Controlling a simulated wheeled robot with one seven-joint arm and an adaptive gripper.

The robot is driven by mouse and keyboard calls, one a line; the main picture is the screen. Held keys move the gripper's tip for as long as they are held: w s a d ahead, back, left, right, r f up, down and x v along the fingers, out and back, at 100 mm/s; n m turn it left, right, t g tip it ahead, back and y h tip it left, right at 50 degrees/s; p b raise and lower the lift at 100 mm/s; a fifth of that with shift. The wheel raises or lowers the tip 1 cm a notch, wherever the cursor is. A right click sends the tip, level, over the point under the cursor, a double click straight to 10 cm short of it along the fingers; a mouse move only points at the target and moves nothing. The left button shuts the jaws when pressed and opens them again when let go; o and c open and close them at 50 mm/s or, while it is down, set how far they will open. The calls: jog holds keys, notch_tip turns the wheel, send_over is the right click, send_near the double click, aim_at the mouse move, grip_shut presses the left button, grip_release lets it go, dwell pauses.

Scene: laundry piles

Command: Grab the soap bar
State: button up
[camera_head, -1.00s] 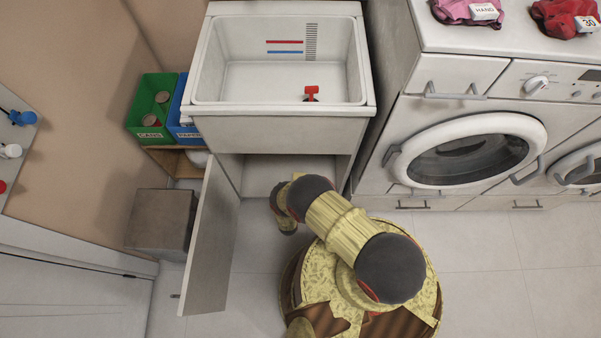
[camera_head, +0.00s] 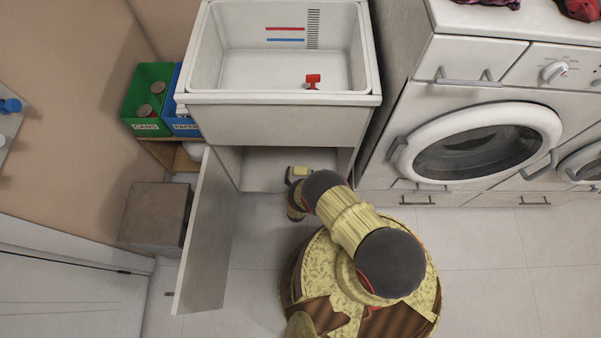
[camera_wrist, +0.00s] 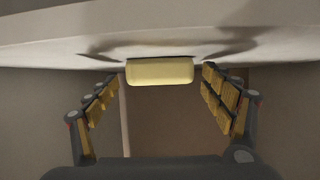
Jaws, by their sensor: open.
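The soap bar (camera_wrist: 160,71) is a pale yellow block with rounded edges, lying against a pale surface in the wrist view. My gripper (camera_wrist: 160,80) is open, with one yellow-padded finger on each side of the soap bar. A small gap shows between each finger and the bar, and I cannot tell how deep the bar sits between them. In the head view my arm reaches to the open cabinet (camera_head: 262,172) under the sink. A small yellow patch shows by my gripper there, too small to tell whether it is soap or finger pad.
The cabinet door (camera_head: 207,240) stands open on the left. The white sink (camera_head: 280,98) is above the opening. A washing machine (camera_head: 475,70) stands to the right. A green bin (camera_head: 147,128), a blue bin (camera_head: 182,130) and a grey box (camera_head: 152,215) are at the left.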

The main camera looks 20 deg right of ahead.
jog(key=c, duration=1.3)
